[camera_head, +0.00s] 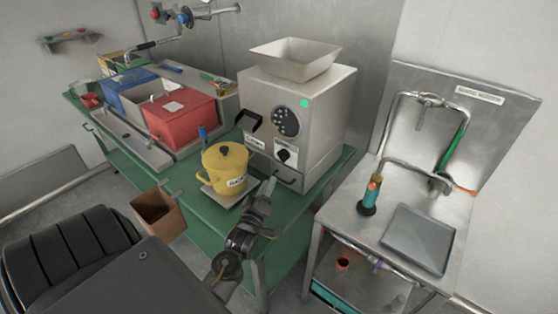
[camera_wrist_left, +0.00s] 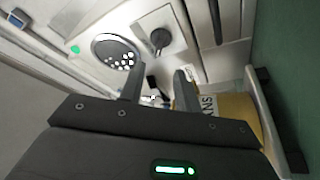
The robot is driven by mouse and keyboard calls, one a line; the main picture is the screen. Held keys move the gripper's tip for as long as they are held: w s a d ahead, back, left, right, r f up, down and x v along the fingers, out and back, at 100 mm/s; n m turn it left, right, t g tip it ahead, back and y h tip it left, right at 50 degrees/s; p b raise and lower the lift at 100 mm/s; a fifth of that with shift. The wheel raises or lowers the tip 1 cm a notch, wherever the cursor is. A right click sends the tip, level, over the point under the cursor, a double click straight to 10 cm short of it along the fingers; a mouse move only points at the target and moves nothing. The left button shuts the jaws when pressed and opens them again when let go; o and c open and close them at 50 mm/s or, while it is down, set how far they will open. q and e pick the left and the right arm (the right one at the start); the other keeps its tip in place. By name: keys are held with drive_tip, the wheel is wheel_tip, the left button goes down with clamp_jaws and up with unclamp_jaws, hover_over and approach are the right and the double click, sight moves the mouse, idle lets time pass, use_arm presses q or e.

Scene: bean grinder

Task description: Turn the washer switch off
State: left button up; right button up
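The grey-white machine (camera_head: 310,105) on the green table carries a black rotary switch (camera_head: 284,155) on a white plate on its front. In the left wrist view this switch (camera_wrist_left: 160,38) lies beyond my fingertips, apart from them. My left gripper (camera_head: 267,184) is just in front of the machine, below the switch. Its two fingers (camera_wrist_left: 159,80) stand apart in the wrist view, with nothing clearly between them. The sink unit (camera_head: 345,210) at the right has a label too small to read; I cannot make out a switch on it. My right gripper is not in view.
A yellow lidded pot (camera_head: 225,168) stands on the table close left of my left gripper. A brown open box (camera_head: 158,212) is at the table's near edge. A red bin (camera_head: 180,115) and blue bin (camera_head: 130,95) stand behind. A grey tray (camera_head: 420,238) lies on the sink unit.

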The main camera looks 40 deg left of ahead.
sight(280, 158)
use_arm(q)
drive_tip(key=p+x, duration=0.3)
drive_tip(key=x, duration=0.6)
drive_tip(key=shift+w+r, duration=0.2)
drive_tip(key=shift+r, duration=0.05)
drive_tip(key=shift+w+a, duration=0.25)
drive_tip(key=shift+w, duration=0.3)
drive_tip(key=shift+c, duration=0.4)
clamp_jaws()
